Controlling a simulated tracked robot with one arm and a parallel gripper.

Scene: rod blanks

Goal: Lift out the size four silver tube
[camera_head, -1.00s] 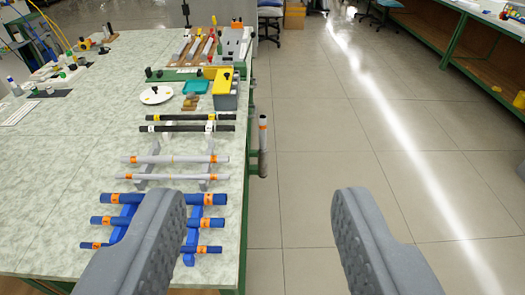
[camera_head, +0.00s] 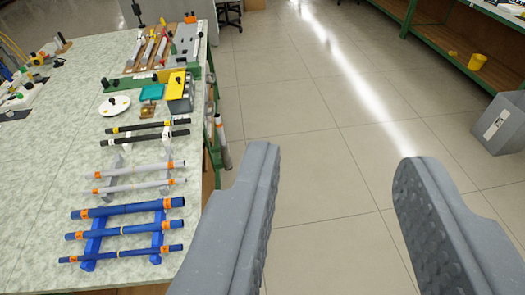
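Two silver-grey tubes lie across a grey rack (camera_head: 109,188) on the table: an upper, thicker silver tube (camera_head: 140,171) and a lower, thinner silver tube (camera_head: 145,185). Both carry orange labels, but the numbers are too small to read. A further grey tube (camera_head: 222,145) with an orange band stands upright at the table's right side. My gripper (camera_head: 335,170) is open and empty, over the floor to the right of the table. Its left finger is nearer the racks.
Several blue tubes (camera_head: 125,209) lie on a blue rack (camera_head: 91,246) in front. Two black tubes (camera_head: 145,138) lie behind the silver ones. A white plate (camera_head: 115,107) and a yellow-topped box (camera_head: 178,90) stand farther back. A grey bin (camera_head: 497,125) stands at right; the floor between is clear.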

